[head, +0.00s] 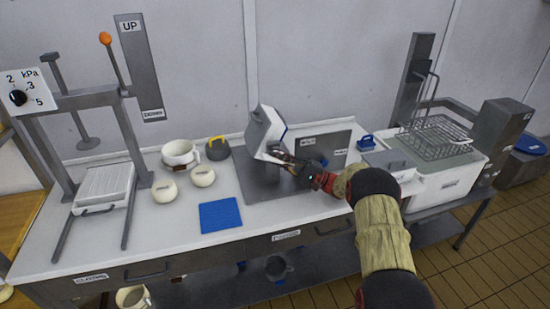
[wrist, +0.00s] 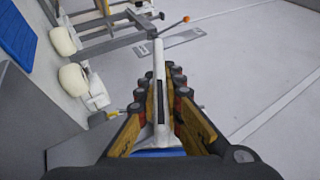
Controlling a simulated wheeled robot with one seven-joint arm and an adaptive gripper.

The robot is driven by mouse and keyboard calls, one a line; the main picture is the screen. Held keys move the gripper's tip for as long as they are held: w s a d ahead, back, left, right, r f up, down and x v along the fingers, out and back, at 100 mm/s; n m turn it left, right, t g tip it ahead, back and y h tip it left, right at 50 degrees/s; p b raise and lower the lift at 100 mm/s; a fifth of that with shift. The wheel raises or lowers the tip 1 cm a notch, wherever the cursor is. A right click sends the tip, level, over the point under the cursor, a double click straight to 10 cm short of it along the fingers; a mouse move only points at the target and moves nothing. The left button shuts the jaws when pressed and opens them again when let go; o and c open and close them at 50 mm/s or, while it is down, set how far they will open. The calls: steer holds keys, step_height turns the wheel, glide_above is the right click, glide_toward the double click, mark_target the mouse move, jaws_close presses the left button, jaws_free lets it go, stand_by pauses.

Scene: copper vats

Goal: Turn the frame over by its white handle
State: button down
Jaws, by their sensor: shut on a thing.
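The frame (head: 264,128) is a pale box-like piece with a grey face and a blue edge. In the head view it stands tilted up on one edge over the dark grey plate, and I cannot tell whether it touches the plate. My gripper (head: 284,160) is at its lower right side. In the wrist view my gripper (wrist: 160,100) is shut on a long white bar, the white handle (wrist: 160,75), which lies between the two padded fingers. The fingers hide part of the handle, and most of the frame is out of the wrist view.
The dark grey plate (head: 258,185) lies on the white counter (head: 130,236). A wire basket (head: 437,138) stands at the right.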

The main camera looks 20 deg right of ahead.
steer(key=shift+f, duration=0.1)
steer(key=c, duration=2)
jaws_free()
steer(key=shift+o, duration=0.4)
steer(key=v, duration=0.4)
steer(key=shift+d+r, duration=0.25)
steer(key=s+d, duration=0.4)
steer(key=d, duration=0.5)
steer(key=shift+s+d, duration=0.3)
steer(key=shift+s, duration=0.1)
steer(key=shift+c, duration=0.4)
